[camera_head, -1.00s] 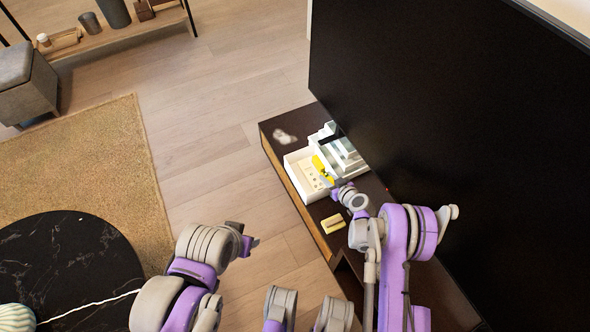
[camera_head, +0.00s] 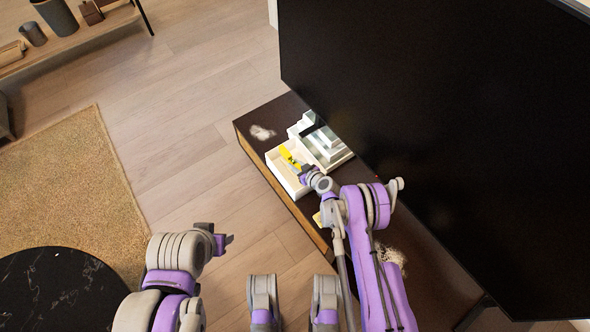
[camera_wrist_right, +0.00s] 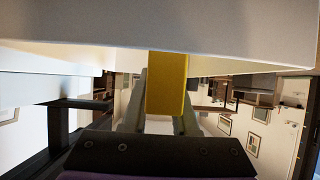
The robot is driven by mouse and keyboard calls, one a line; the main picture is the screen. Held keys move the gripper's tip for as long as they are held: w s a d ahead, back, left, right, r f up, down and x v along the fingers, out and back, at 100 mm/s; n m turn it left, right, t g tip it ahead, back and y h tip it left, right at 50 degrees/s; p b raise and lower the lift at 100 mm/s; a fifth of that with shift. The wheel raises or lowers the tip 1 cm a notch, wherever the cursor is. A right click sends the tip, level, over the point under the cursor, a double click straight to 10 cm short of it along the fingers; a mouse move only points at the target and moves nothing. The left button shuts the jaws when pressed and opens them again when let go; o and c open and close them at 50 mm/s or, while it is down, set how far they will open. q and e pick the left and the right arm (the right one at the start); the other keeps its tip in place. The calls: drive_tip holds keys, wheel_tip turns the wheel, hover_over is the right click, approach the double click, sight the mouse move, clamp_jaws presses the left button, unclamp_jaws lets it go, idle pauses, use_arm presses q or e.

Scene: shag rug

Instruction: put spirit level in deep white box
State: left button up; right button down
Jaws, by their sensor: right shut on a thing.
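The yellow spirit level (camera_head: 289,156) is in my right gripper (camera_head: 302,168), over the deep white box (camera_head: 281,178) on the dark low cabinet. In the right wrist view, the yellow level (camera_wrist_right: 167,82) stands between the two grey fingers (camera_wrist_right: 162,110), which are shut on it. A broad white surface, probably the box wall (camera_wrist_right: 235,35), fills the top of that view and hides the level's far end. I cannot tell whether the level touches the box. My left gripper (camera_head: 224,243) hangs over the floor, away from the cabinet; its jaws are too small to read.
A stepped grey-white object (camera_head: 325,150) stands close behind the box. The big black TV screen (camera_head: 430,130) rises along the cabinet's (camera_head: 258,118) back. A small yellow thing (camera_head: 317,218) is mostly hidden by my right arm. A black round table (camera_head: 60,285) is at lower left.

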drive_tip(key=shift+f+b, duration=0.4)
drive_tip(key=shift+f, duration=1.35)
drive_tip(key=shift+f, duration=0.1)
